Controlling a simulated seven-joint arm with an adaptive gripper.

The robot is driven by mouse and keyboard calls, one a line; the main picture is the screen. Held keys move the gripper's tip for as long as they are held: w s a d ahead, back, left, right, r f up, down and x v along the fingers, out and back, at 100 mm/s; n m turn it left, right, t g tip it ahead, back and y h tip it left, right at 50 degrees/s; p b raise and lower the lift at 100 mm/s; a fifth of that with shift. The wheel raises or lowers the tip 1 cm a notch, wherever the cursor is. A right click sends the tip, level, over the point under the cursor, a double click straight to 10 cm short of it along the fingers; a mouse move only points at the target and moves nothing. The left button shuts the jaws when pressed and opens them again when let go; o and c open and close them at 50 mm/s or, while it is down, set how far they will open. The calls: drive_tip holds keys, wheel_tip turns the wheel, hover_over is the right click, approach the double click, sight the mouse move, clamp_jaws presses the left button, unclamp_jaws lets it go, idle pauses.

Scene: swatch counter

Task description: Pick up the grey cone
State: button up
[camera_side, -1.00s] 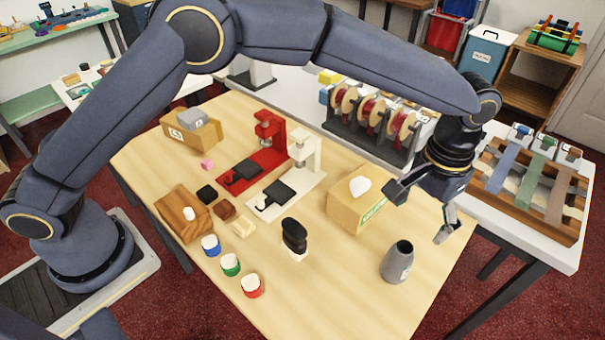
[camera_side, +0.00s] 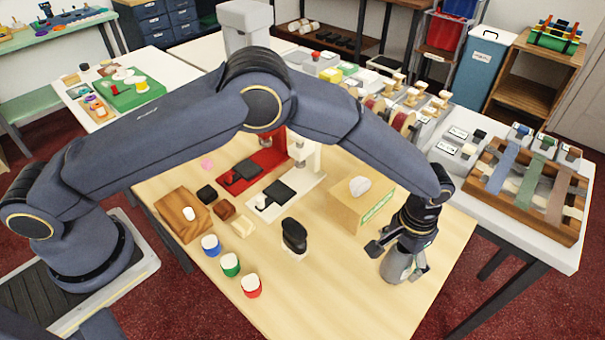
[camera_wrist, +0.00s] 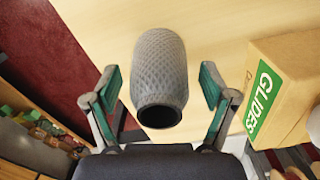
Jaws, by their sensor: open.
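The grey cone (camera_side: 396,266) stands upright on the wooden table near its right front part, partly hidden by my gripper in the side view. In the wrist view the cone (camera_wrist: 160,72) shows its ribbed side and dark round open top. My gripper (camera_side: 397,265) is low over the cone, pointing down. In the wrist view my gripper (camera_wrist: 160,88) is open, with one finger on each side of the cone and a visible gap on both sides.
A cardboard box labelled GLIDES (camera_side: 362,203) stands close beside the cone; it also shows at the right of the wrist view (camera_wrist: 290,85). A black-topped stamp (camera_side: 294,236) and several coloured-banded jars stand to the left. The table front is clear.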

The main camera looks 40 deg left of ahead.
drive_tip(key=c, duration=1.3)
drive_tip(key=shift+r, duration=0.15)
drive_tip(key=shift+c, duration=0.2)
